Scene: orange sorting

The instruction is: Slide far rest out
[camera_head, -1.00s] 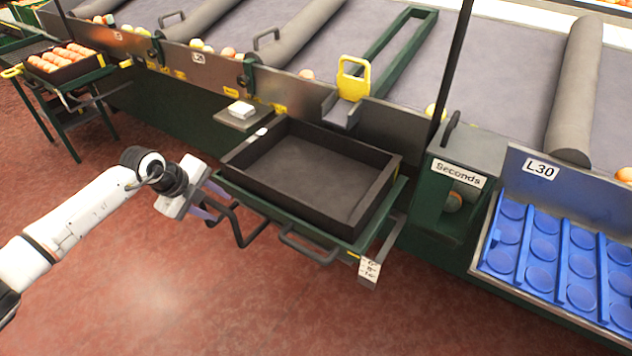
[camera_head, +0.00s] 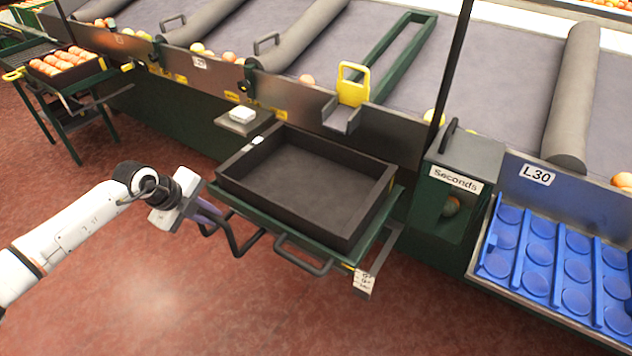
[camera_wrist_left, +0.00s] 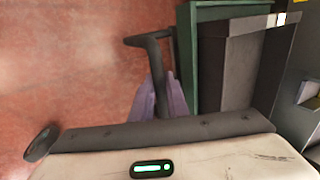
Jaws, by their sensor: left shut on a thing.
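A green-framed rest (camera_head: 318,258) juts from the sorting machine's front, with an empty dark crate (camera_head: 300,225) on it. A dark bent bar (camera_head: 236,238) sticks out at its left side, and a second dark handle (camera_head: 300,258) is on its front. My left gripper (camera_head: 208,212) is at the bent bar, left of the crate. In the left wrist view the bar (camera_wrist_left: 150,42) runs between the purple fingers (camera_wrist_left: 164,92), which are shut on it. The green frame and crate show to the right there. My right gripper is out of view.
A white box on a small shelf (camera_head: 238,128) stands behind the crate's left. The green Seconds bin (camera_head: 435,215) and a blue tray (camera_head: 545,265) are at the right. A crate of oranges (camera_head: 68,68) stands far left. The red floor in front is clear.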

